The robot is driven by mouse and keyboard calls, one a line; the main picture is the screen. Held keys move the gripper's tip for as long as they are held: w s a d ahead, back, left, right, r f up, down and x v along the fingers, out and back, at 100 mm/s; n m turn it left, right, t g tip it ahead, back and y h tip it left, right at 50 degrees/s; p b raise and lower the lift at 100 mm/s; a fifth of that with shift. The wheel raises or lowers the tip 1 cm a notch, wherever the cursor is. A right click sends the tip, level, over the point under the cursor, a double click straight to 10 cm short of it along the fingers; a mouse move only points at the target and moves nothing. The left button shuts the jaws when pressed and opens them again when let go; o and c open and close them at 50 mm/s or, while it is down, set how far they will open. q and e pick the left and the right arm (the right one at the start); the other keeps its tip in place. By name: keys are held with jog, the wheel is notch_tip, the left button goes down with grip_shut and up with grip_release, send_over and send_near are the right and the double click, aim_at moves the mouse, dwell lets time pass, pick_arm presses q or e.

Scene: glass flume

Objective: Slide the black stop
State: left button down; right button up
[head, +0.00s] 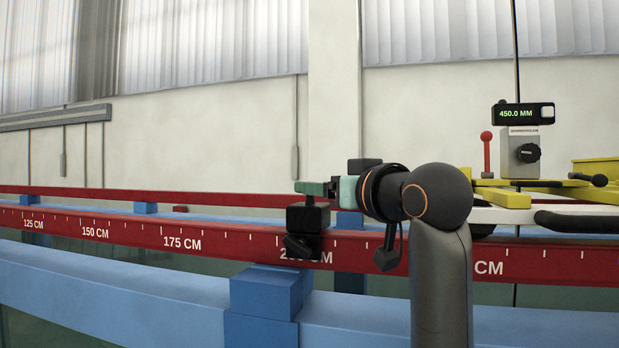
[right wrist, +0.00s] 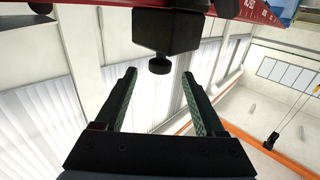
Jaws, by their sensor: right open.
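The black stop (head: 308,217) sits on the red rail (head: 220,236) at about the 200 cm mark, partly covering that label. Its dark knob (head: 298,246) hangs on the near face. My right gripper (head: 312,188) comes in from the right, with its green fingers just above the stop's top. In the right wrist view the gripper (right wrist: 158,75) is open and nothing is held between its fingers. The stop (right wrist: 166,32) and its round knob (right wrist: 159,65) show there beyond the fingertips; I cannot tell whether they touch. My left gripper is not in view.
A yellow carriage (head: 500,196) stands on the rails at the right, with a display (head: 523,113) reading 450.0 MM and a red-knobbed lever (head: 486,152). A blue beam (head: 120,290) runs along the near side. The red rail left of the stop looks clear.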

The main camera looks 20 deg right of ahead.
jog(key=w, duration=0.2)
jog(key=w+a+p, duration=0.1)
jog(key=w, duration=0.1)
jog(key=shift+r, duration=0.1)
jog(key=shift+w, duration=0.55)
grip_shut()
dwell(0.9)
